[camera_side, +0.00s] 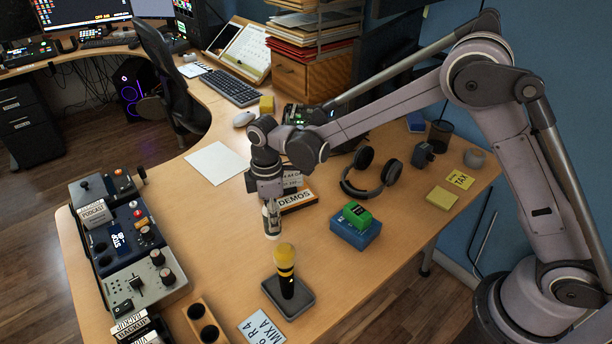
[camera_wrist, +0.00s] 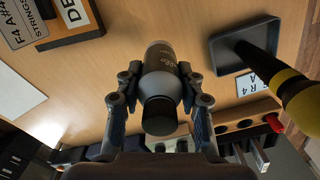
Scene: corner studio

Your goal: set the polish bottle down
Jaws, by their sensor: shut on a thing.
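The polish bottle (camera_wrist: 160,82) is a grey cylinder with pale lettering and a black cap, seen from its cap end in the wrist view. My gripper (camera_wrist: 158,90) is shut on it, with one finger on each side. In the side view my gripper (camera_side: 271,212) points down over the middle of the desk, and the bottle (camera_side: 273,228) shows small and partly hidden between the fingers. It looks about upright. I cannot tell whether its base touches the desk.
A yellow and black handled thing (camera_side: 285,270) stands in a dark tray (camera_side: 296,309) just in front of my gripper. A DEMOS box (camera_side: 297,200) lies close behind. A green item (camera_side: 357,214) rests on a blue box (camera_side: 354,235) to the right. Bare desk (camera_side: 215,235) lies left.

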